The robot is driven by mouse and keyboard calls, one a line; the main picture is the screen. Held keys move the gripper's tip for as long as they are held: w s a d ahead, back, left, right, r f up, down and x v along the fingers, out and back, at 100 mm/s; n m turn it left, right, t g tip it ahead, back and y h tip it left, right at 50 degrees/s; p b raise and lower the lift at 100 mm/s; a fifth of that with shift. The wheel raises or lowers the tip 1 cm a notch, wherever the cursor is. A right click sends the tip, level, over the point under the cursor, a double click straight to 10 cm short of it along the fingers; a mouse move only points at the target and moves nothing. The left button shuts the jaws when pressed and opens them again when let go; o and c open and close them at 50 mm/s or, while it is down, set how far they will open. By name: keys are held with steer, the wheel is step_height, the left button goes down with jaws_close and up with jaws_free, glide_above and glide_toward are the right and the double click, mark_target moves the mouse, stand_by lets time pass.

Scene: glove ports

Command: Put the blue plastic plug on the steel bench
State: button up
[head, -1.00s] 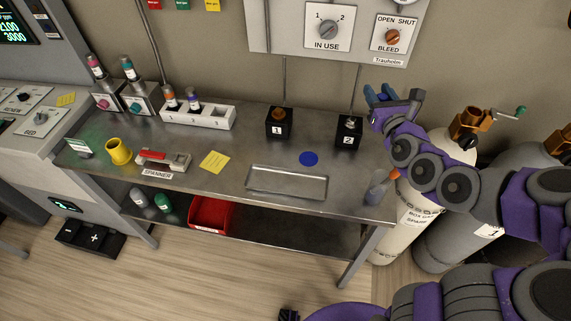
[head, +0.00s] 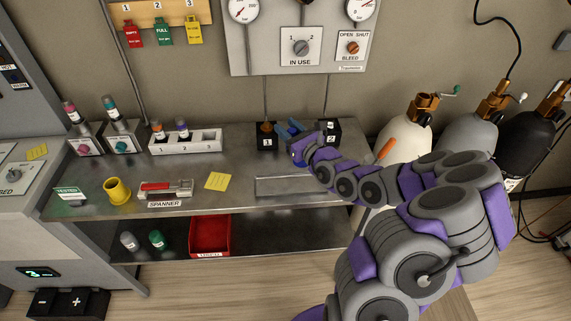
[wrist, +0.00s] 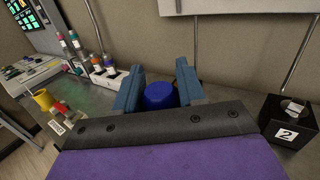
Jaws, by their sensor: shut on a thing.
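My gripper (head: 291,131) is over the back right part of the steel bench (head: 228,146), between the black boxes marked 1 and 2 in the head view. In the wrist view its two blue-grey fingers (wrist: 158,92) are shut on the blue plastic plug (wrist: 160,97), a short round piece with its top showing. The plug's lower end is hidden by the gripper, so I cannot tell whether it touches the bench. My arm hides part of the bench's right side in the head view.
Black box 1 (head: 266,136) and black box 2 (head: 330,131) stand close to my gripper. A white numbered rack (head: 186,141), yellow cup (head: 117,190), spanner holder (head: 166,189) and yellow note (head: 218,181) are farther left. A shallow tray (head: 285,186) lies at the front. Gas cylinders (head: 405,143) stand to the right.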

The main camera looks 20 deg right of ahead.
steer(key=s+d+f+p, duration=0.3)
steer(key=s+d+f, duration=0.5)
steer(key=d+f, duration=0.15)
steer(key=f+b+x, duration=0.1)
steer(key=x, duration=0.4)
steer(key=d+f+b+x, duration=0.1)
steer(key=x, duration=0.4)
steer(key=f+b+x, duration=0.1)
steer(key=x, duration=0.4)
steer(key=shift+w+d+f, duration=0.1)
steer(key=shift+w+d, duration=0.25)
step_height(320, 180, down, 3)
steer(key=shift+d+f+b, duration=0.1)
steer(key=shift+b, duration=0.4)
steer(key=o, duration=1.1)
steer(key=shift+c, duration=0.2)
